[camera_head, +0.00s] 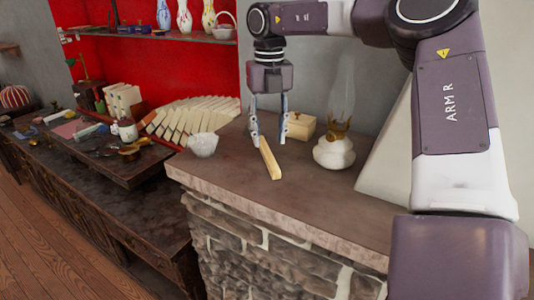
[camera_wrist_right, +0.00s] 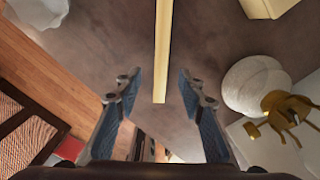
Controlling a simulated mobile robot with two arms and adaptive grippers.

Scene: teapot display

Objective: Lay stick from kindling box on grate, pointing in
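A pale yellow wooden stick (camera_head: 270,160) lies on the brown top of the stone hearth structure (camera_head: 240,184). My right gripper (camera_head: 269,138) points down over the stick's far part, with its two fingers apart. In the right wrist view the stick (camera_wrist_right: 162,50) runs down from the top edge, its end in line with the gap between the open fingertips (camera_wrist_right: 158,82). The fingers show clear space on both sides of it. My left gripper is not in view. I cannot make out a grate or a clearly marked kindling box.
A small pale wooden box (camera_head: 300,126) stands just behind the right gripper. A white pot-like lamp with gold fittings (camera_head: 334,152) stands to the right, and a whitish rough bowl (camera_head: 203,145) to the left. A cluttered dark table (camera_head: 135,205) is farther left. The top's front is clear.

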